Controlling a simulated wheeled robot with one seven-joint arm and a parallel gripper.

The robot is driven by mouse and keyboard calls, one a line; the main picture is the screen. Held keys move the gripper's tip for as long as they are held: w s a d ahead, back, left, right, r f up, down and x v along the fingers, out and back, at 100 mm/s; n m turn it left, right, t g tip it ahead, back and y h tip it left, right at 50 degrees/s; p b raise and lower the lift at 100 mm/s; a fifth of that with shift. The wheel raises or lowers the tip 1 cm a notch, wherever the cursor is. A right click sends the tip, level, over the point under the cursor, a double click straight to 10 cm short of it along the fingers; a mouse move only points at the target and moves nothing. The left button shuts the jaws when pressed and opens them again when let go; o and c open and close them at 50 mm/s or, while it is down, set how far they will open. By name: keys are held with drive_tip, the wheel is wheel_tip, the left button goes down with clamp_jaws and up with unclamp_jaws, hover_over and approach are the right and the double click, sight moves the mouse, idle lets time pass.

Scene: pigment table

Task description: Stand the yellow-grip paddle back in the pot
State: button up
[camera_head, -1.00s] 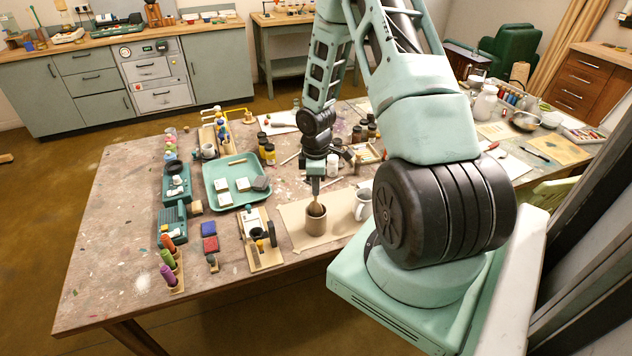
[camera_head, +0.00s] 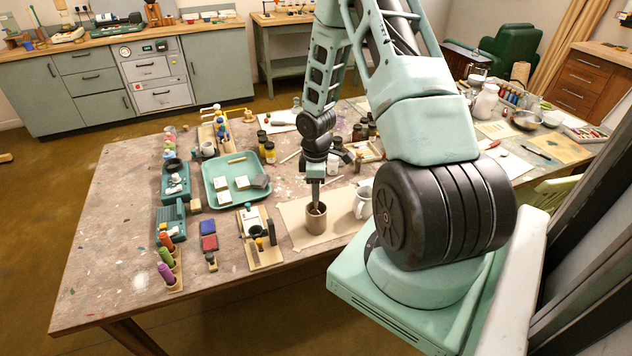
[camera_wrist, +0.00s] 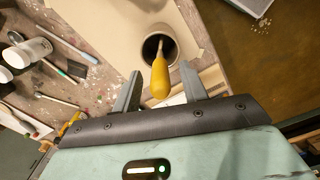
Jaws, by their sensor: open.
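The brown pot (camera_head: 316,223) stands upright on a tan sheet near the table's front edge. The yellow-grip paddle (camera_wrist: 161,78) is in the pot, its shaft going into the dark mouth (camera_wrist: 149,47) and its yellow grip sticking out toward the wrist camera. The grip looks slightly tilted; its lower end is hidden inside the pot. My gripper (camera_wrist: 161,70) is open, one finger on each side of the yellow grip with visible gaps. In the head view my gripper (camera_head: 316,190) points down just above the pot, hiding most of the paddle.
A white mug (camera_head: 362,203) stands close right of the pot. A teal tray (camera_head: 222,198) with blocks lies farther left. Dark jars (camera_head: 366,131) stand behind.

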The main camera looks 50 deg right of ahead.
wheel_tip(320, 180, up, 17)
drive_tip(key=shift+r+b, duration=0.2)
drive_tip(key=shift+b, duration=0.25)
idle(1.0)
drive_tip(key=a+r+b, duration=0.2)
drive_tip(key=a, duration=2.1)
drive_tip(key=s+a+b, duration=0.2)
drive_tip(key=s+a, duration=1.5)
drive_tip(key=shift+a+r+n+y, duration=0.3)
drive_tip(key=shift+r, duration=0.1)
